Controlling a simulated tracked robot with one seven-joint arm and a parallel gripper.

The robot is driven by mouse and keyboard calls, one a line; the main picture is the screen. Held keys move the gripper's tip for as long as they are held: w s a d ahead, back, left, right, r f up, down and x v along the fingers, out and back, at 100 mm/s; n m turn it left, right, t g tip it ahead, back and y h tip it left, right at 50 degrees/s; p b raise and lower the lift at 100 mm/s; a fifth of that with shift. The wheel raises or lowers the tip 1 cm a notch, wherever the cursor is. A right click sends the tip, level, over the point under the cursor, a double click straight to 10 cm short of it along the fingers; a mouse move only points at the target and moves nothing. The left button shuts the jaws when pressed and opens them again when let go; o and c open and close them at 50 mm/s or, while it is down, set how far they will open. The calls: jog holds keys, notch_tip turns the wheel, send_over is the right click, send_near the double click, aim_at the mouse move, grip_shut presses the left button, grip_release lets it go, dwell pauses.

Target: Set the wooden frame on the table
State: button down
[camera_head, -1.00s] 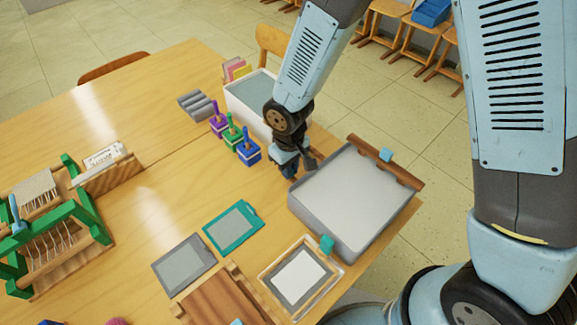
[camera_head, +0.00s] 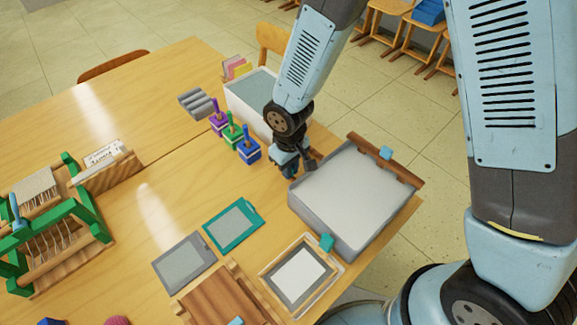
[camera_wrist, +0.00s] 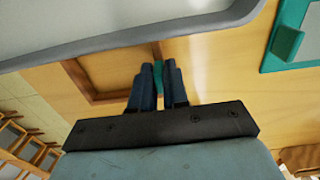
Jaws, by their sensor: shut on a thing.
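My gripper (camera_wrist: 159,65) points at the tabletop (camera_head: 150,190), and its fingers are closed on a small teal tab (camera_wrist: 158,78) in the wrist view. The tab is at the side of a brown wooden frame (camera_wrist: 77,80), which lies left of the fingers. The grey tray's rim hides the frame's upper part. In the head view my gripper (camera_head: 291,170) is low beside the left corner of the grey tray (camera_head: 350,195). The held frame cannot be made out clearly there. Whether it touches the table cannot be told.
Three small colored pots (camera_head: 233,133) stand just left of my gripper, with a white bin (camera_head: 240,105) behind. A teal-edged screen (camera_head: 233,226), a grey screen (camera_head: 183,264) and a pale-wood frame (camera_head: 300,275) lie nearer. The table's middle left is clear.

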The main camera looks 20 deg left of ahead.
jog(key=c, duration=1.1)
grip_release()
jog(key=shift+o, duration=0.2)
notch_tip(320, 180, up, 14)
jog(key=shift+f, duration=0.15)
jog(key=shift+s, duration=0.1)
